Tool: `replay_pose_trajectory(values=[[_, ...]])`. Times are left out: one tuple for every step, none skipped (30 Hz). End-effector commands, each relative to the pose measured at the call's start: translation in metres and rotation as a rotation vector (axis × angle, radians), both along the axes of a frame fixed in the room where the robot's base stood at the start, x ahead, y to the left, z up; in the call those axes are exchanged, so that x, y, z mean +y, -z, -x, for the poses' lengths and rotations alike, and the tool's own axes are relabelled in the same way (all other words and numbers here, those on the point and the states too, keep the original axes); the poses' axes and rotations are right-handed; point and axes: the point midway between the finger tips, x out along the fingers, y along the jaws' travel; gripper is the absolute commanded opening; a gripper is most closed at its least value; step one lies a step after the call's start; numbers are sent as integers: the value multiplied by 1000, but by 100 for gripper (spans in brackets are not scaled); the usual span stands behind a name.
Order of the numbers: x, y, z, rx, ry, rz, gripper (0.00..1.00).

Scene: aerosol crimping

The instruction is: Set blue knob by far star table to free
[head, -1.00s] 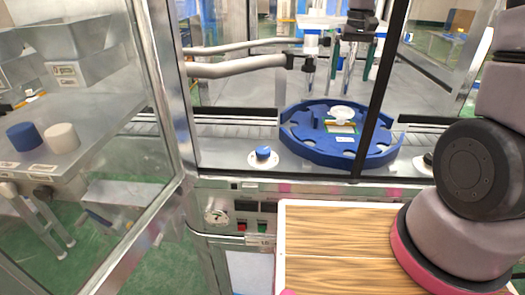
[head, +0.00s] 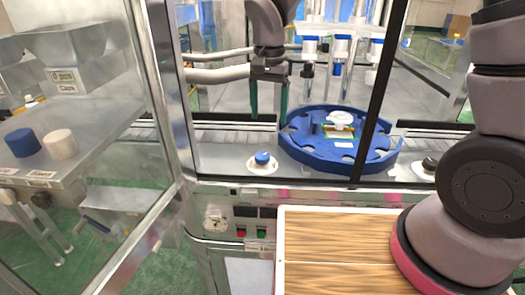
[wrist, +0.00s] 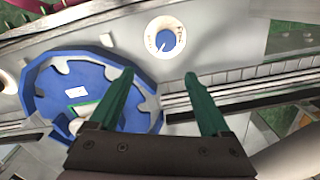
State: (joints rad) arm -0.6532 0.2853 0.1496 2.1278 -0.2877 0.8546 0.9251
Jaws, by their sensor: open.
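The blue knob (head: 262,158) sits on a round white dial plate on the machine's metal deck, left of the blue star table (head: 300,150). In the wrist view the knob (wrist: 166,40) shows from above with a light pointer line toward the lower left; the plate's lettering is too small to read. My gripper (head: 269,112) hangs above and behind the knob, fingers pointing down. In the wrist view its two green fingers (wrist: 160,75) are apart with nothing between them, and the knob lies beyond their tips. The star table also shows there at left (wrist: 38,82).
A dark vertical frame post (head: 382,95) crosses in front of the star table. A black knob (head: 429,163) is on the deck at right. Metal pipes (head: 220,73) run behind my gripper. A glass door (head: 120,130) stands at left.

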Motion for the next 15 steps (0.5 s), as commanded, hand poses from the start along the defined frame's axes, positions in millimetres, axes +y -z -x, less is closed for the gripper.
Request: replay_pose_trajectory(values=[[8, 2, 9, 0, 8, 0, 81], [11, 3, 12, 0, 16, -1, 81], [13, 5, 15, 0, 23, -1, 81], [14, 7, 17, 0, 28, -1, 81], [15, 9, 17, 0, 30, 0, 81], [15, 13, 18, 1, 31, 0, 81], [15, 16, 17, 1, 31, 0, 81], [14, 21, 17, 2, 32, 1, 81], [14, 27, 18, 2, 32, 1, 81], [14, 32, 18, 3, 32, 2, 81], [14, 38, 18, 4, 31, 2, 81], [14, 46, 18, 4, 32, 3, 81], [14, 52, 17, 3, 32, 2, 81], [14, 58, 18, 4, 32, 2, 81], [14, 66, 17, 4, 32, 2, 81]])
